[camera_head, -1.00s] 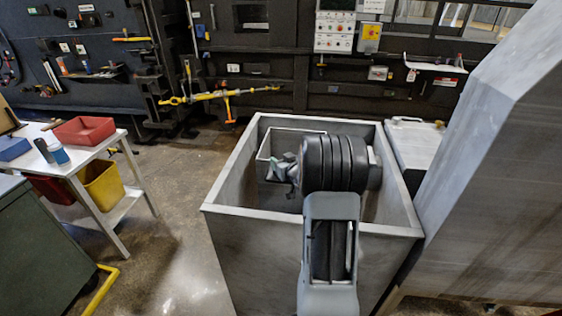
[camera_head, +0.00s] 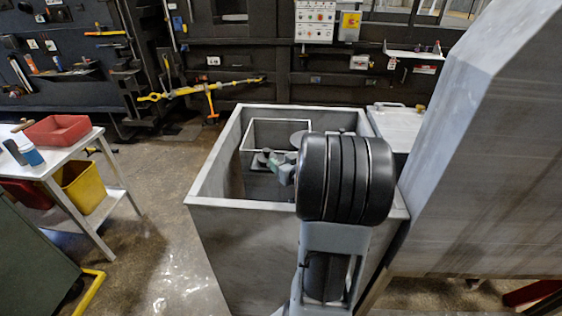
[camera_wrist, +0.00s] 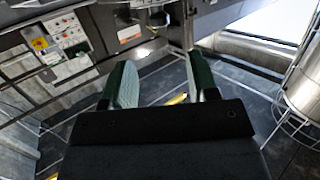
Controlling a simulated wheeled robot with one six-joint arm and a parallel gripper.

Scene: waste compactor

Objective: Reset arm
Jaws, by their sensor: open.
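My gripper (camera_wrist: 163,85) shows in the wrist view with its two pale green and dark fingers spread apart and nothing between them. In the head view my gripper (camera_head: 275,165) shows in part at the left of my wrist, over the opening of the large grey open-topped bin (camera_head: 240,225). My black and grey arm stands in front of the bin and hides its near right part and some of its inside.
A tall grey metal block (camera_head: 485,150) rises close on the right. A white table (camera_head: 75,160) with a red tray (camera_head: 57,130) and a yellow bin (camera_head: 82,188) stands left. A dark wall panel with controls (camera_head: 315,22) lies behind. Floor between table and bin is clear.

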